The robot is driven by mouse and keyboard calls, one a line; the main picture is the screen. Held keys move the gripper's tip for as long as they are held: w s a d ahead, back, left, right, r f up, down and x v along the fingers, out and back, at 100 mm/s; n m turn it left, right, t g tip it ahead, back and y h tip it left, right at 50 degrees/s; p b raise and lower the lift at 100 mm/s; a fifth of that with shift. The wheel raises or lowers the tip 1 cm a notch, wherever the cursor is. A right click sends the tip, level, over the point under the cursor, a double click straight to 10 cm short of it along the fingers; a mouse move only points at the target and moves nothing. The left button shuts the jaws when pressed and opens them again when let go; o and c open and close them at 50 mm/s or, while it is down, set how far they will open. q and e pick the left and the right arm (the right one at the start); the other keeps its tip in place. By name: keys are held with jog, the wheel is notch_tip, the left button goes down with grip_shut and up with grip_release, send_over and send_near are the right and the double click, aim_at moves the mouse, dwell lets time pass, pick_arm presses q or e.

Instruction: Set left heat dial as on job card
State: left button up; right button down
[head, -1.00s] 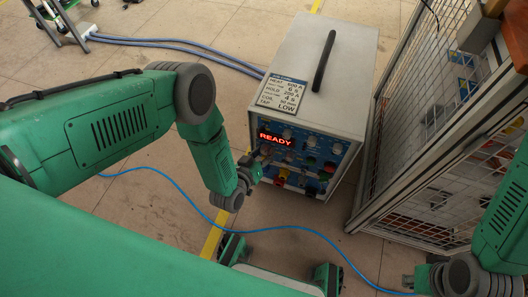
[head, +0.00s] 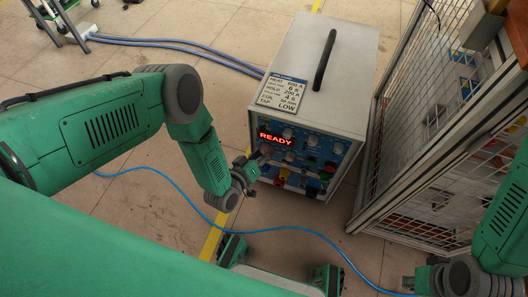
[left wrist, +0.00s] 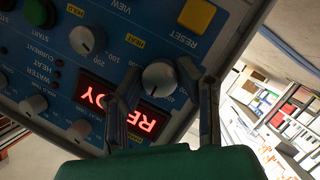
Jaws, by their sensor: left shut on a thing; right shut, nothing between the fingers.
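The left heat dial (left wrist: 158,78) is a grey-white knob on the blue front panel, seen upside down in the left wrist view beside the red READY display (left wrist: 122,108). My left gripper (left wrist: 158,88) is shut on this dial, one finger on each side; in the head view the gripper (head: 254,163) reaches the panel's left edge. The dial's exact setting is unclear. The job card (head: 281,93) lies on top of the heater (head: 300,55); its heat line looks like 600 A with 6 s below, but is blurred. My right gripper (head: 408,281) is shut and empty at lower right.
A mesh fence (head: 425,140) stands close to the heater's right. A blue cable (head: 165,178) crosses the floor. Open floor lies left of the heater.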

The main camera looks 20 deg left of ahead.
pick_arm(q)
jog(key=o, duration=1.1)
jog(key=shift+s, duration=0.1)
jog(key=v, duration=1.1)
jog(key=shift+s+a+r, duration=0.1)
jog(key=shift+s+a, duration=0.05)
jog(key=shift+s, duration=0.25)
